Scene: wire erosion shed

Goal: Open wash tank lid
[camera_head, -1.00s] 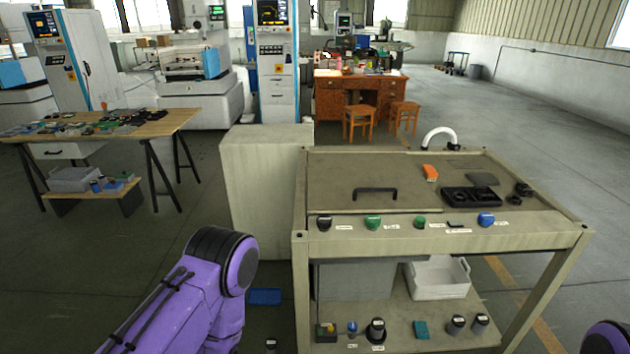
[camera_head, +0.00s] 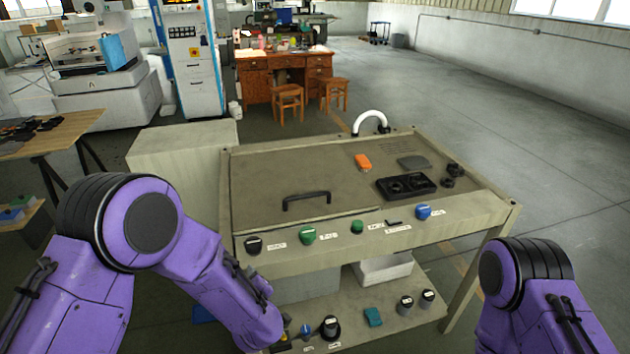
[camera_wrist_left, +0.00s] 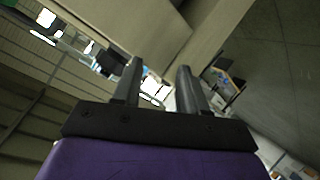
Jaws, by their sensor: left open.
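The wash tank lid (camera_head: 285,183) is a flat grey-brown panel on top of the wash tank bench (camera_head: 375,229). It lies closed, with a black bar handle (camera_head: 306,198) near its front edge. In the head view both purple arms show, but neither gripper's fingers are visible there. My left arm reaches down in front of the bench's left side. In the left wrist view my left gripper (camera_wrist_left: 158,80) is open and empty, its two dark fingers apart, with a pale panel surface beyond them. The handle is not recognisable in that view.
Knobs, including a green one (camera_head: 307,235) and a blue one (camera_head: 423,211), line the bench front. An orange object (camera_head: 363,162) and a black tray (camera_head: 406,186) are right of the lid. A pale block (camera_head: 183,165) stands left. Floor at right is clear.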

